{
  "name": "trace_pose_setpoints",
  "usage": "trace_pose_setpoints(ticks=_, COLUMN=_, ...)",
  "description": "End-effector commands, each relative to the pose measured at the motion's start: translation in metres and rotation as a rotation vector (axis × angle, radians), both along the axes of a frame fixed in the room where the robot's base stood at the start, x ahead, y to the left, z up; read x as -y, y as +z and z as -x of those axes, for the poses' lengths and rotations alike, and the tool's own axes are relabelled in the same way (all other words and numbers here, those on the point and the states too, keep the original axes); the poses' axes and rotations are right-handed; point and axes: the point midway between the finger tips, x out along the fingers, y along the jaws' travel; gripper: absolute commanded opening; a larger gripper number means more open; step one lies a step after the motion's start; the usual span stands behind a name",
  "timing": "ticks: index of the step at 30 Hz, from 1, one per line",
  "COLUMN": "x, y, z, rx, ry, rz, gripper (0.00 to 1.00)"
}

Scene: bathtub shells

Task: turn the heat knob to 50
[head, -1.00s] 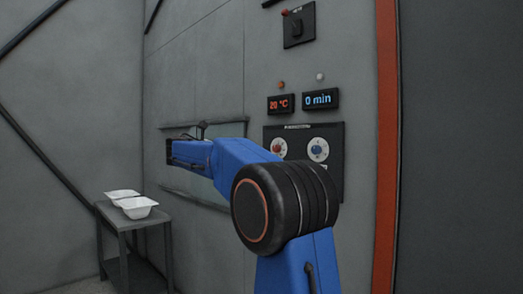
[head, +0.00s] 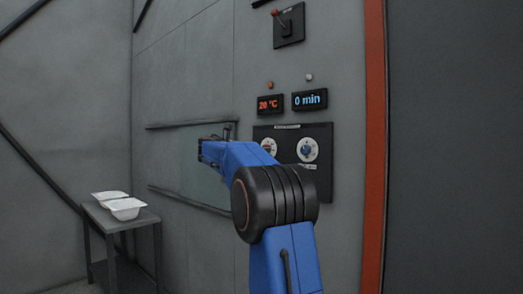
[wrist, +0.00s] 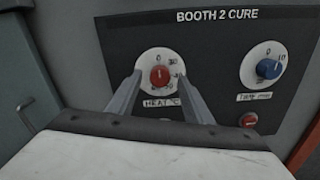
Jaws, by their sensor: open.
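The red heat knob (wrist: 160,77) sits on a white dial marked HEAT °C, its pointer mark up near the 0. In the head view the heat dial (head: 268,143) shows only partly above my blue arm. The red display (head: 270,104) reads 20 °C. My gripper (wrist: 159,82) is open, its two grey fingers to the left and right of the knob in the wrist view. I cannot tell whether they touch it. In the head view my gripper (head: 210,150) shows in front of the wall, left of the dials.
The blue time knob (wrist: 270,68) is right of the heat dial, with a red button (wrist: 248,120) below it. A blue display (head: 310,99) reads 0 min. A lever switch (head: 289,25) is above.

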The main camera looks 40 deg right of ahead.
Motion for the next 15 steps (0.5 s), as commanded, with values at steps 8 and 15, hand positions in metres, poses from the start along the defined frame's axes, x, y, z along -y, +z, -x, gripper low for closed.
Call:
trace_pose_setpoints(ticks=8, x=0.017, y=-0.001, z=-0.001, rx=0.0, ry=0.0, rz=0.0, gripper=0.46)
trace_pose_setpoints(ticks=15, x=0.017, y=0.0, z=-0.001, rx=0.0, ry=0.0, rz=0.0, gripper=0.46)
